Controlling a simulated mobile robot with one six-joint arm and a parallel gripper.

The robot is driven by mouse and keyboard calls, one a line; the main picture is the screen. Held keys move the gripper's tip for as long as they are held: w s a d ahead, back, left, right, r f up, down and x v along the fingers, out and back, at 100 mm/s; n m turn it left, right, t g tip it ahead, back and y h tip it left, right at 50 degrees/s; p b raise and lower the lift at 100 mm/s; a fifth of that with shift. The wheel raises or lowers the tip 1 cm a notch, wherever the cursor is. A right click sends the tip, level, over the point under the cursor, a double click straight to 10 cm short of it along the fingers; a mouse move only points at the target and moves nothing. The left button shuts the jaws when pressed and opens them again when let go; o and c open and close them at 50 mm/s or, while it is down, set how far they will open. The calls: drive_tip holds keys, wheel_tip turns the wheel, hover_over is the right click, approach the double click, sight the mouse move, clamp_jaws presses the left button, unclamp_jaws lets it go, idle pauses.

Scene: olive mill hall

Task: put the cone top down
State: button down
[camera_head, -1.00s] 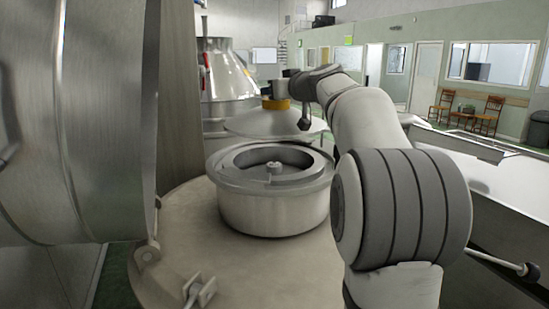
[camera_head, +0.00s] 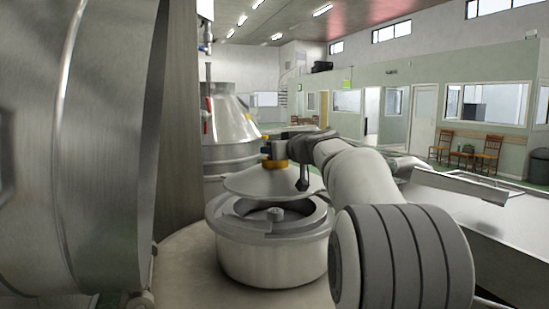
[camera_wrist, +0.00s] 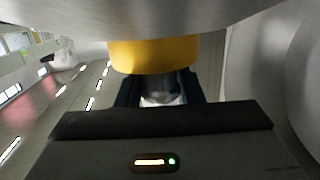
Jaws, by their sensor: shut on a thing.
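The cone top (camera_head: 262,184) is a shallow, wide grey metal cone with a yellow knob (camera_head: 275,163) on its peak. My gripper (camera_head: 271,147) is shut on the knob, and the cone hangs below it. In the head view the cone overlaps the far rim of a round metal bowl (camera_head: 272,264). The bowl is open, with a small hub in its middle. A gap seems to show under the cone, but I cannot tell its height. In the wrist view the dark fingers (camera_wrist: 157,90) meet the yellow knob (camera_wrist: 153,54), with the cone's underside hidden.
A large steel drum (camera_head: 75,130) stands close on the left. A conical steel vessel (camera_head: 232,125) is behind the cone. A long metal trough (camera_head: 470,225) runs along the right. Chairs and offices are far back.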

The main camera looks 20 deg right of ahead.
sight(275, 170)
drive_tip(key=shift+f, duration=2.75)
drive_tip(key=shift+f+b, duration=0.25)
drive_tip(key=shift+b, duration=0.25)
drive_tip(key=c, duration=1.4)
unclamp_jaws()
drive_tip(key=shift+f, duration=0.15)
drive_tip(key=o, duration=0.4)
drive_tip(key=shift+o, duration=0.2)
drive_tip(key=shift+s, duration=0.1)
drive_tip(key=shift+r+p, duration=0.25)
drive_tip(key=shift+p, duration=0.05)
drive_tip(key=b+v, duration=0.3)
drive_tip(key=v, duration=0.9)
drive_tip(key=shift+b, duration=0.35)
drive_tip(key=shift+f, duration=0.1)
